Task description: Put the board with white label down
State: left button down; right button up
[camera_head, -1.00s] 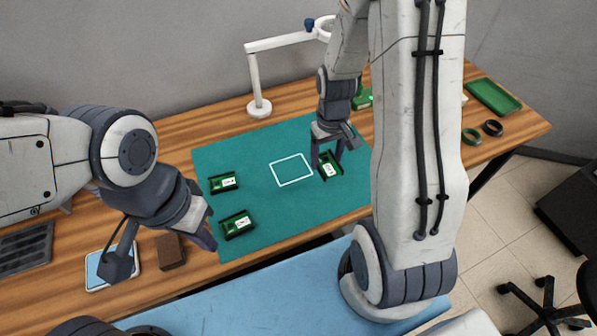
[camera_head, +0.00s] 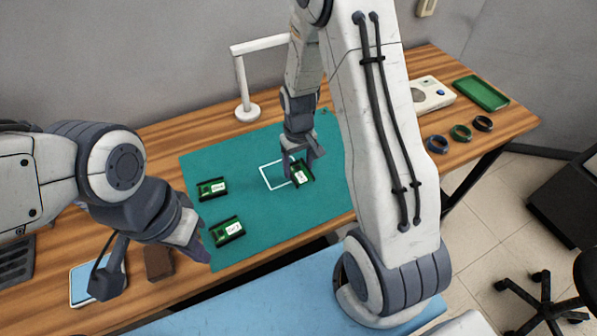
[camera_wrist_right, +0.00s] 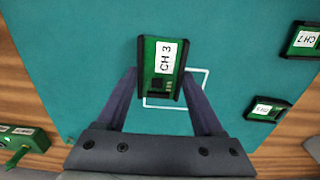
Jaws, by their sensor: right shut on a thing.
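My right gripper (camera_head: 302,160) is shut on a green board with black side edges and a white label (camera_head: 301,175). In the right wrist view the held board (camera_wrist_right: 150,55) reads CH 3, between the two fingers. It overlaps the right side of a white square outline (camera_head: 265,180) on the teal mat (camera_head: 240,160); I cannot tell its height above the mat. Two similar labelled boards lie at the mat's left, one farther back (camera_head: 212,188) and one nearer (camera_head: 227,231). My left gripper (camera_head: 197,247) is beside the near board; its fingertips are unclear.
A white lamp stand (camera_head: 247,112) stands behind the mat. A green tray (camera_head: 481,93), a white device (camera_head: 432,95) and several rings (camera_head: 461,132) are at the right. A brown block (camera_head: 159,263) and a blue-faced tablet (camera_head: 84,284) lie at the front left.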

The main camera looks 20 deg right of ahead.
aim_at(298, 169)
jog(key=shift+f+p, duration=0.4)
jog(key=shift+f, duration=1.6)
jog(key=shift+f, duration=0.1)
jog(key=o, duration=1.5)
